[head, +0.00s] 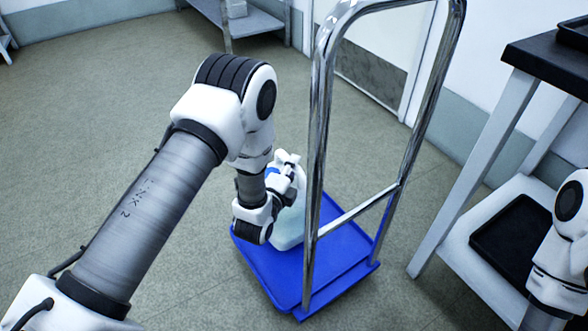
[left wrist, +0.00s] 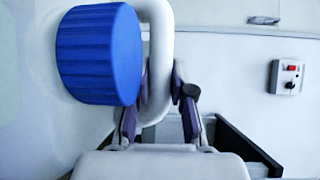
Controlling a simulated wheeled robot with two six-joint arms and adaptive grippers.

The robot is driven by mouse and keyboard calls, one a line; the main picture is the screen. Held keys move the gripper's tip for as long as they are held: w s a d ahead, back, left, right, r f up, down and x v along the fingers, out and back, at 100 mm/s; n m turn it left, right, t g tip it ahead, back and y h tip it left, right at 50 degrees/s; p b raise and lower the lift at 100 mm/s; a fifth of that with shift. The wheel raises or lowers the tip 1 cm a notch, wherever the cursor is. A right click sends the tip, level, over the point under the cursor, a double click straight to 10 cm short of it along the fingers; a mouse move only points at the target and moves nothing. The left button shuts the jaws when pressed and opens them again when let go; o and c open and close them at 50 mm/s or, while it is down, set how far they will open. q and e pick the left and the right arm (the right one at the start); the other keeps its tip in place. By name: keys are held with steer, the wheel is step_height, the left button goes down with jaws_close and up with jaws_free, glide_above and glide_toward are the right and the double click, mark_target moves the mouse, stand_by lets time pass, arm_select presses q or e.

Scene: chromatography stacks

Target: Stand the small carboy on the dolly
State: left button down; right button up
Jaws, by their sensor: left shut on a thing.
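The small carboy (head: 291,229) is a pale, translucent jug over the blue deck of the dolly (head: 345,262). It looks upright, partly hidden by my left arm and the dolly's post. I cannot tell whether its base touches the deck. My left gripper (head: 284,178) is at the carboy's top. In the left wrist view, the left gripper (left wrist: 160,108) is shut on the carboy's white loop handle (left wrist: 160,55), beside its ribbed blue cap (left wrist: 98,55). My right gripper is out of view.
The dolly's tall chrome push handle (head: 318,130) rises close to the right of my left gripper. A table with a lower shelf (head: 455,225) and black trays (head: 515,240) stands at right. Open floor (head: 110,110) lies at left and behind.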

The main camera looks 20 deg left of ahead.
arm_select(q)
step_height(320, 180, down, 4)
steer(key=shift+f+b, duration=0.1)
steer(key=shift+b, duration=1.05)
steer(key=shift+r, duration=0.2)
steer(key=shift+f, duration=0.1)
steer(key=c, duration=1)
jaws_free()
